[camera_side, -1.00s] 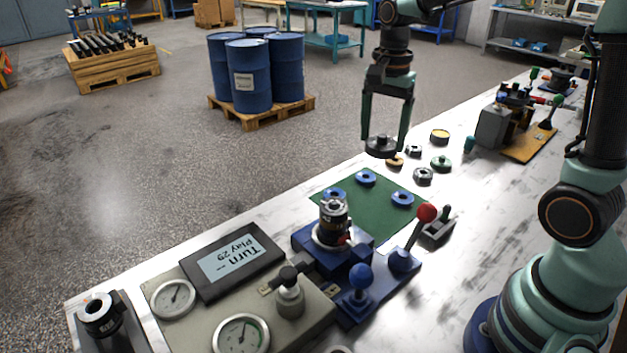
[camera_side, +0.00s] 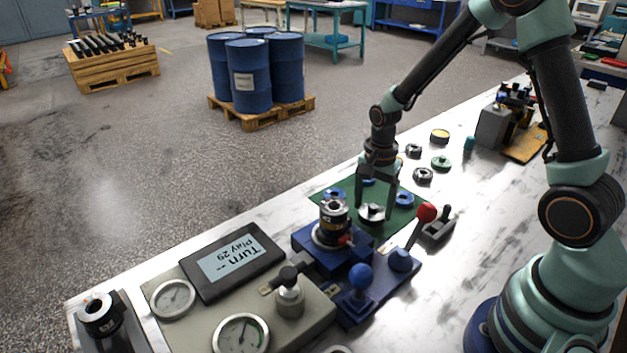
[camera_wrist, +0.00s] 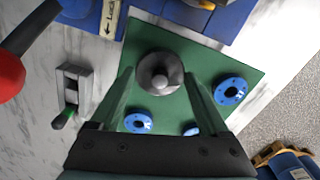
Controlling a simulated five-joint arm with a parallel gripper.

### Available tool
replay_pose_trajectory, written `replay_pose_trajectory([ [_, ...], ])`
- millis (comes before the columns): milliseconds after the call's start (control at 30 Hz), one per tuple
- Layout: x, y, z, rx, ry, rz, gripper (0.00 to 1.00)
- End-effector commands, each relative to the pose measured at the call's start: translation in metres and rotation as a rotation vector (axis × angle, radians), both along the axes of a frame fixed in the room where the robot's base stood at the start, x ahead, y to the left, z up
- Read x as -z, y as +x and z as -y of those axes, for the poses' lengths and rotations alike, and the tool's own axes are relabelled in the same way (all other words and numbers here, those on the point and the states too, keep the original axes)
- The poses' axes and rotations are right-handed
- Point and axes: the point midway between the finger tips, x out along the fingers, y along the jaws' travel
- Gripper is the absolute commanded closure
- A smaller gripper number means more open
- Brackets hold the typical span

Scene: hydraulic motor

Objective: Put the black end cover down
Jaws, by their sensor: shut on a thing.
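The black end cover (camera_side: 372,213) is a dark round disc with a raised knob in its middle, which looks grey where light hits it. It shows in the wrist view (camera_wrist: 160,76) between my two fingers. My gripper (camera_side: 375,207) is shut on it and points down over the green mat (camera_side: 406,218). The cover is at or just above the mat; I cannot tell if it touches. In the wrist view it lies over bare green (camera_wrist: 205,58), apart from the blue rings (camera_wrist: 230,90).
A blue fixture (camera_side: 322,252) holding an upright motor body (camera_side: 334,212) stands close left of my gripper. A red-knobbed lever (camera_side: 426,212) and a small grey switch block (camera_side: 438,228) stand to the right. Several small round parts (camera_side: 423,174) lie beyond the mat.

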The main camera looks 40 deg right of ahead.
Motion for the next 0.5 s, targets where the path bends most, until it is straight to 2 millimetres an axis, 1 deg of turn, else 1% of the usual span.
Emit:
replay_pose_trajectory([
  [33,0.007,0.000,0.000,0.000,0.000,-0.002,0.99],
  [133,0.015,0.000,0.000,0.000,0.000,0.000,0.99],
  [500,0.018,0.001,0.000,0.000,0.000,0.002,0.99],
])
